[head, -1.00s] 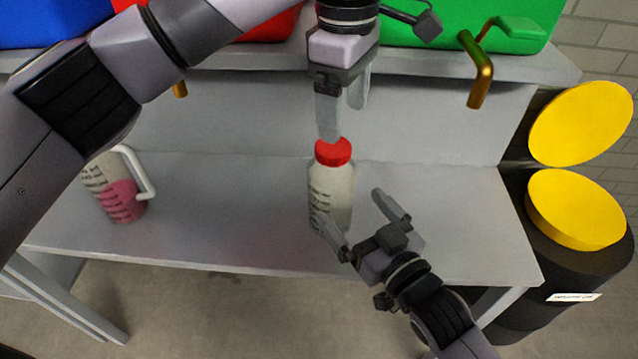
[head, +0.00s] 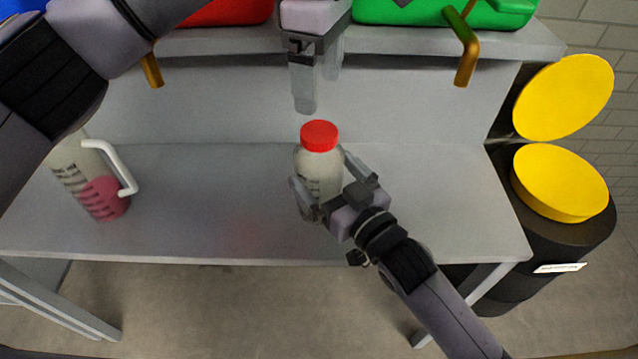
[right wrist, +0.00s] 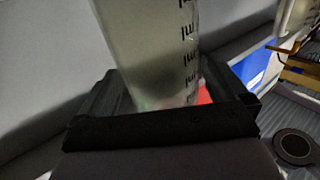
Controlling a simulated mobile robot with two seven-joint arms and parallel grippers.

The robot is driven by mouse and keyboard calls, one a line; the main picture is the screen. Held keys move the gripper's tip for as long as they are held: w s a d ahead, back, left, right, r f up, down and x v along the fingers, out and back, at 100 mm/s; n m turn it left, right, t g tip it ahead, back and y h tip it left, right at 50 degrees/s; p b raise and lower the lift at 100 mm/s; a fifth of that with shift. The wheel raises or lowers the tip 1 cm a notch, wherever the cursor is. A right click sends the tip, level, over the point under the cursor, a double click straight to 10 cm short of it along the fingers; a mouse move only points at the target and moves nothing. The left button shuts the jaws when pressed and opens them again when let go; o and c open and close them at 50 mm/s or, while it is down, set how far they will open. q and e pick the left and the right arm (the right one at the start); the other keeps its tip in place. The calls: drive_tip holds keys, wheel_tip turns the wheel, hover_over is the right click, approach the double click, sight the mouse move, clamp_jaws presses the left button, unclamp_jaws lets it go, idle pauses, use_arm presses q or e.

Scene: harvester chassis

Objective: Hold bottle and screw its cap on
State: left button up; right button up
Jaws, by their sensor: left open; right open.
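The bottle (head: 318,172), whitish and translucent with dark markings, stands upright on the shelf. Its red cap (head: 320,135) sits on its top; I cannot tell whether it is tight. My right gripper (head: 325,172) is open, with a finger on either side of the bottle's body. In the right wrist view the bottle (right wrist: 155,50) stands between the fingers, close in front of the palm; contact is not clear. My left gripper (head: 316,92) is open and empty above the cap, pointing down, with a gap between its fingertips and the cap.
A jug (head: 92,180) with pink liquid and a white handle stands at the left of the grey shelf (head: 230,235). Red (head: 225,12) and green (head: 400,12) containers stand on the upper ledge. A dark barrel with a yellow lid (head: 560,182) is at right. The shelf right of my right arm is clear.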

sight(319, 131)
drive_tip(key=shift+x, duration=1.75)
drive_tip(key=c, duration=1.8)
drive_tip(key=shift+o, duration=0.2)
use_arm(q)
drive_tip(key=shift+f, duration=4.05)
drive_tip(key=shift+c, duration=0.3)
drive_tip(key=c, duration=1)
drive_tip(key=shift+c, duration=0.2)
